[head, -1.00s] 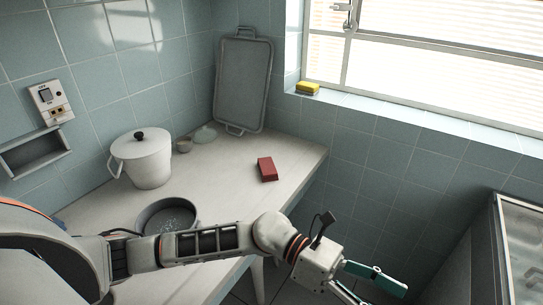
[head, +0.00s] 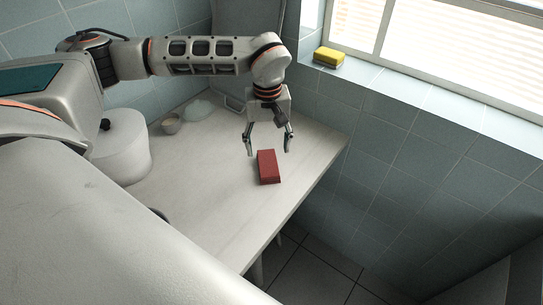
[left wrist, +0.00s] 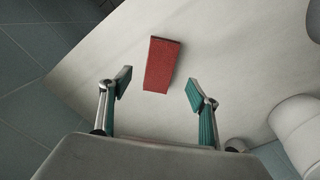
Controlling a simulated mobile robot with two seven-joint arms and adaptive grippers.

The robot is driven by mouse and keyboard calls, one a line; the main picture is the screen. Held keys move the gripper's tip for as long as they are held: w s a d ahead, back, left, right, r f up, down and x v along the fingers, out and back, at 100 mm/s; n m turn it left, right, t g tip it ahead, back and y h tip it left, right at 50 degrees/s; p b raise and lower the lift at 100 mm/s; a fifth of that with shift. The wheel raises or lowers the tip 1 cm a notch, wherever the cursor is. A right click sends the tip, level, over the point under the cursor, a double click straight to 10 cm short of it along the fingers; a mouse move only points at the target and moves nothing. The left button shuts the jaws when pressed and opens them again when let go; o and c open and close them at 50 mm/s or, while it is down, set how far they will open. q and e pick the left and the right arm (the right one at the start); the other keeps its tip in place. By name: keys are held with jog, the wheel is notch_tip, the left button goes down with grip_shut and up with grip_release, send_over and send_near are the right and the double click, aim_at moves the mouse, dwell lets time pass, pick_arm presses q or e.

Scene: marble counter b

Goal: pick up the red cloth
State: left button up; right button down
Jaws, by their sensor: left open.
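The red cloth (head: 269,167) is a folded, block-like red piece lying flat on the pale counter (head: 215,215), near its right edge. It also shows in the left wrist view (left wrist: 161,64), ahead of the fingers and lined up with the gap between them. My left gripper (head: 268,152) is open and empty, pointing down just behind and above the cloth. In the left wrist view its two green-padded fingers (left wrist: 158,88) are spread wider than the cloth. I cannot tell whether they touch it; a gap shows. My right gripper is not in view.
A white pot (head: 122,155) stands on the left of the counter, partly hidden by my arm. A small cup (head: 171,124) and a pale crumpled heap (head: 198,109) are at the back. A yellow sponge (head: 328,58) lies on the window ledge. Counter around the cloth is clear.

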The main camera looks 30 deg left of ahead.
aim_at(268, 163)
pick_arm(q)
jog(key=f, duration=0.2)
jog(key=shift+s+f, duration=0.2)
jog(key=shift+f, duration=0.1)
jog(key=f, duration=0.4)
jog(key=shift+w+a+f, duration=0.1)
jog(key=shift+w+f, duration=0.2)
jog(key=shift+f, duration=0.1)
jog(key=shift+c, duration=0.3)
jog(key=c, duration=1.2)
jog(key=shift+c, duration=0.2)
notch_tip(268, 163, up, 20)
